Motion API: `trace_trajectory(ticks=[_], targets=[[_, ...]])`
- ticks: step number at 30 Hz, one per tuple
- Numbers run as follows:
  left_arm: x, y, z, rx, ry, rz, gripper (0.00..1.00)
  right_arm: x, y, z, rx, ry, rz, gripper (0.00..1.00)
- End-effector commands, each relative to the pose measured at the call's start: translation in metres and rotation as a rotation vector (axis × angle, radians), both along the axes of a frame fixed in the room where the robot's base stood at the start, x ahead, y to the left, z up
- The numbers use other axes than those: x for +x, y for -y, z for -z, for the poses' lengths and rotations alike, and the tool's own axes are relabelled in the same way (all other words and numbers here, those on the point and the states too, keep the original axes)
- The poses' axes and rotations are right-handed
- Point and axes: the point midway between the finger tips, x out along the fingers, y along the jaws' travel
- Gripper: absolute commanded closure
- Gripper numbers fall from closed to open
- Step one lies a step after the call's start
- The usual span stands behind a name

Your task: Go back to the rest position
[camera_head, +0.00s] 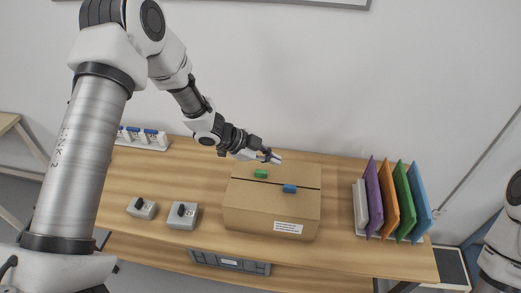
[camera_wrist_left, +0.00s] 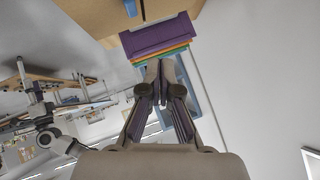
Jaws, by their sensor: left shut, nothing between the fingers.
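My left gripper (camera_head: 274,158) is shut and empty. It is in the air at the back edge of the cardboard box (camera_head: 265,215), near the wall. In the left wrist view its fingers (camera_wrist_left: 160,68) meet with nothing held, in front of the coloured folders. A small green piece (camera_head: 261,174) and a small blue piece (camera_head: 290,188) lie apart on top of the box. The gripper appears clear of both. My right gripper is not in view; only part of my right arm shows at the right edge.
Upright purple (camera_head: 374,195), orange (camera_head: 390,198), green (camera_head: 403,200) and blue (camera_head: 419,203) folders stand on the right of the wooden table (camera_head: 340,255). Two grey blocks with black knobs (camera_head: 183,217) sit left of the box. A white rack (camera_head: 145,140) stands at the back left.

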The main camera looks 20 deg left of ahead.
Motion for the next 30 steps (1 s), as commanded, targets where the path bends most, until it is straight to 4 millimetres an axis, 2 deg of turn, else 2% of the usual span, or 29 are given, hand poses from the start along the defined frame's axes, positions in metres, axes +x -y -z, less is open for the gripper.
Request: trace_trajectory(ticks=[4, 9, 14, 17, 20, 23, 24, 26, 27, 30], targets=[[-0.005, -0.022, -0.023, -0.002, 0.003, -0.001, 1.00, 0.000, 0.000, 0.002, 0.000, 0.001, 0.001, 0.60], [-0.008, -0.032, -0.032, 0.000, 0.000, 0.000, 1.00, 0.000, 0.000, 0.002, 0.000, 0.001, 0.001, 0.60], [-0.010, -0.030, -0.030, -0.004, -0.010, -0.006, 1.00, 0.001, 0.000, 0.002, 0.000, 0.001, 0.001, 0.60], [-0.023, -0.019, -0.010, -0.044, -0.091, -0.070, 1.00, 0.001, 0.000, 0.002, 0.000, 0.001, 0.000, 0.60], [-0.054, -0.001, 0.033, -0.113, -0.271, -0.238, 1.00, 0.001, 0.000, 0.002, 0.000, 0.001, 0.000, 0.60], [-0.106, 0.012, 0.089, -0.151, -0.503, -0.498, 1.00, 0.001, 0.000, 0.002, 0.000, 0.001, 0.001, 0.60], [-0.129, 0.012, 0.109, -0.146, -0.585, -0.608, 1.00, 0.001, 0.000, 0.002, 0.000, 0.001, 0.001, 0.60], [-0.164, 0.009, 0.134, -0.124, -0.688, -0.764, 1.00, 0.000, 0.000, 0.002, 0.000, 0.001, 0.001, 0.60], [-0.187, 0.005, 0.148, -0.098, -0.745, -0.862, 1.00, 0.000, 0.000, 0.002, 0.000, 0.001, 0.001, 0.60], [-0.244, -0.008, 0.173, -0.013, -0.851, -1.082, 1.00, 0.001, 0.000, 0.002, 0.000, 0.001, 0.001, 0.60]])
